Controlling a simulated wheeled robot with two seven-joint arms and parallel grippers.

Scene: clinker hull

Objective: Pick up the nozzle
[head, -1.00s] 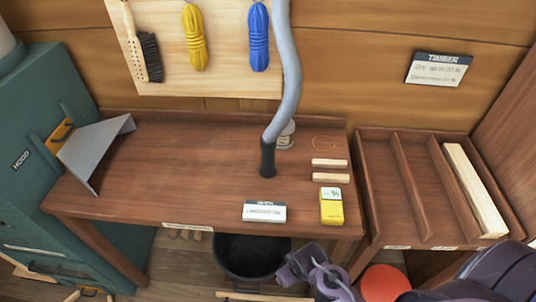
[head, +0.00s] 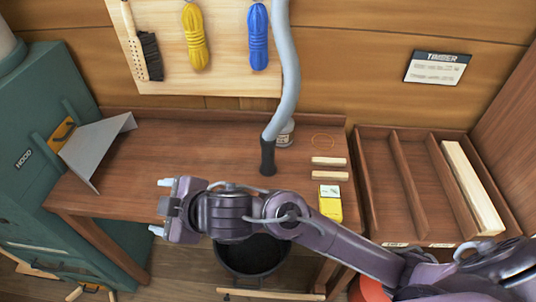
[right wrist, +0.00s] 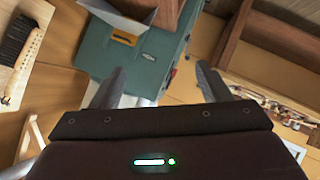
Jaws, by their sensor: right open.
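The nozzle (head: 268,158) is the black tube end of a grey hose (head: 288,75) that hangs down over the wooden bench (head: 130,178). It stands about upright near the bench's middle; I cannot tell whether its tip touches the top. My right gripper (head: 162,207) is open and empty, pointing left over the bench's front part, to the left and front of the nozzle and apart from it. Its two fingers also show apart in the right wrist view (right wrist: 157,88), where the nozzle is not seen. My left gripper is not in view.
A grey metal hood (head: 95,150) sticks out from the teal cabinet (head: 35,140) at left. A jar (head: 285,135), small wood strips (head: 329,161) and a yellow meter (head: 330,203) are right of the nozzle. A black bucket (head: 250,262) stands below. The bench's left part is clear.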

